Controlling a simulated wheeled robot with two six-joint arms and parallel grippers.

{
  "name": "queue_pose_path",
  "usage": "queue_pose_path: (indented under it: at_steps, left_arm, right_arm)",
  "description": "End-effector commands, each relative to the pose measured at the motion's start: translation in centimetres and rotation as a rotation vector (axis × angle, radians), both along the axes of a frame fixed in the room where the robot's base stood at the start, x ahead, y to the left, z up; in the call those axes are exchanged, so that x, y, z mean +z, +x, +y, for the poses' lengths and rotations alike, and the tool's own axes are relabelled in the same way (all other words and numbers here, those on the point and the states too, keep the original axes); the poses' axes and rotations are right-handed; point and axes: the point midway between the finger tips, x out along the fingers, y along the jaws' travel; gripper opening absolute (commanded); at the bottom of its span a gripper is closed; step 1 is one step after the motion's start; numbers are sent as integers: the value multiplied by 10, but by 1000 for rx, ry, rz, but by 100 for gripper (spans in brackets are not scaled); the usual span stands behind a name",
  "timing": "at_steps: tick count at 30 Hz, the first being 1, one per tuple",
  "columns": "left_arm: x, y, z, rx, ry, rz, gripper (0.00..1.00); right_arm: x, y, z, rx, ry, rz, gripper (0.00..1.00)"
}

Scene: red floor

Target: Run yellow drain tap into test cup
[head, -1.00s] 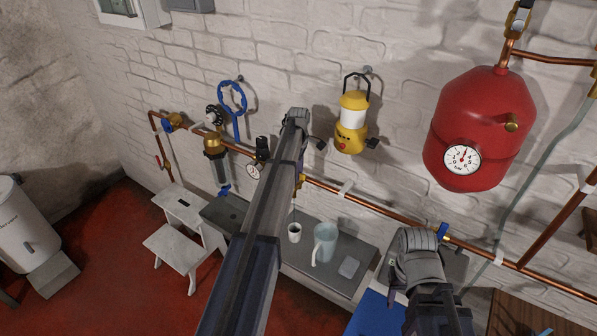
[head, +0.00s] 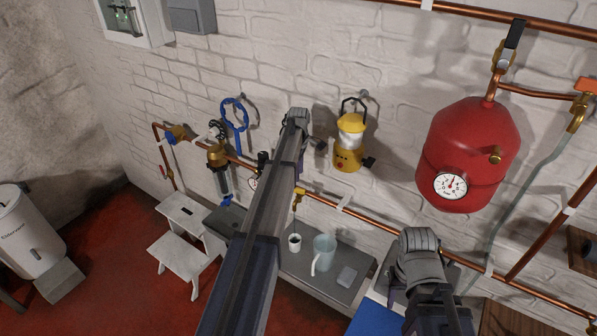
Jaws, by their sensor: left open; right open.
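The yellow drain tap (head: 299,195) hangs from the copper pipe, just right of my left arm. A thin line runs down from it toward a small white cup (head: 295,243) on the grey bench (head: 318,276); I cannot tell what the line is. The cup stands upright with a dark inside, almost below the tap. My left gripper (head: 308,145) is open, mostly hidden behind its own arm, above the tap in the picture and left of the lantern. My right gripper (head: 420,262) is open at lower right, apart from the cup; its fingers are hard to see.
A clear mug (head: 323,254) stands right of the cup, with a flat grey piece (head: 347,276) beside it. A yellow lantern (head: 349,143) hangs on the wall near my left gripper. A red tank (head: 468,150) hangs at right. A white step stool (head: 184,240) stands left.

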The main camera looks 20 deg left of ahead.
Motion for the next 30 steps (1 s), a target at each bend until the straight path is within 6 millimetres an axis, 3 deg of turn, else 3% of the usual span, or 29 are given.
queue_pose_path:
  at_steps: [17, 30]
  left_arm:
    - [-8, 0, 0, 1, 0, 0, 45]
    - [-59, 0, 0, 1, 0, 0, 45]
  right_arm:
    - [-8, 0, 0, 0, 0, 0, 50]
    - [-59, 0, 0, 1, 0, -2, 50]
